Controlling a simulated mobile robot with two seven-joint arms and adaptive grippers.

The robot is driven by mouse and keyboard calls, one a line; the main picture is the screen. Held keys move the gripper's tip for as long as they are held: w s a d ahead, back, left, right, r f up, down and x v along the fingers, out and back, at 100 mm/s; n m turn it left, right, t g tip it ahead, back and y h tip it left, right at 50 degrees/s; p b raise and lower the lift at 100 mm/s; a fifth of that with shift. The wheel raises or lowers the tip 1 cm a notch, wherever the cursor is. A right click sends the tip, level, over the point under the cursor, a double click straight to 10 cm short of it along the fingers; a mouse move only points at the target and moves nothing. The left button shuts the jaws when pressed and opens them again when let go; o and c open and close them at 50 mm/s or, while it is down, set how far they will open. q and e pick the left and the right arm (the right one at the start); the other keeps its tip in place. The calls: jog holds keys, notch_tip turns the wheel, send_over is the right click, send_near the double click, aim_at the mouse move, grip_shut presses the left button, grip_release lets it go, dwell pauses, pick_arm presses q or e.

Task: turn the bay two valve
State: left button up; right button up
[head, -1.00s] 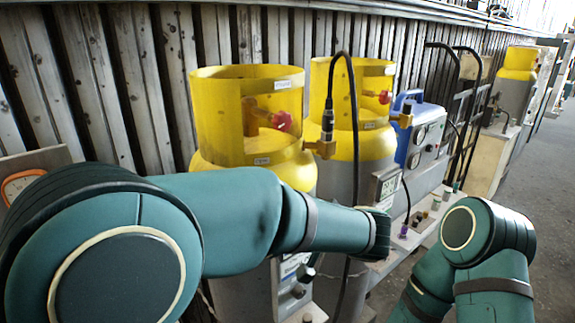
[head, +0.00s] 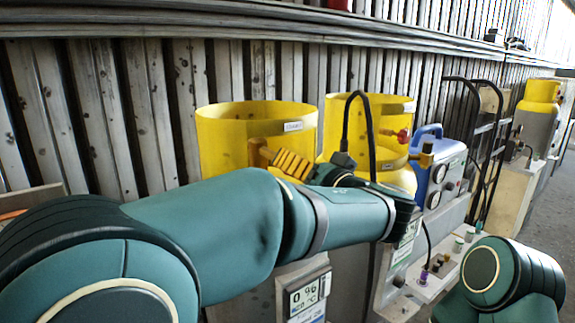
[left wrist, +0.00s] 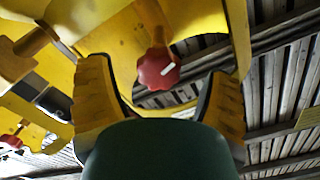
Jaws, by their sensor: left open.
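The near-left yellow gas cylinder (head: 255,125) has a collar with a label too small to read. Its red valve knob is hidden in the head view behind my left gripper (head: 277,158). In the left wrist view a red valve knob (left wrist: 157,69) with a white mark sits between the two yellow fingers of my left gripper (left wrist: 160,88), with space on both sides. The fingers are apart and empty. A second yellow cylinder (head: 370,105) stands just right, with its own red knob (head: 403,135). My right gripper is out of view.
A blue gauge box (head: 432,175) stands right of the cylinders. A black hose (head: 346,125) arches up beside the second cylinder. A display panel (head: 305,297) is below my left arm. A hand truck (head: 490,130) and another yellow cylinder (head: 541,95) stand farther right.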

pick_arm(q)
jog(key=shift+x, duration=1.95)
jog(key=shift+c, duration=0.4)
jog(key=shift+f, duration=0.1)
jog(key=c, duration=1.2)
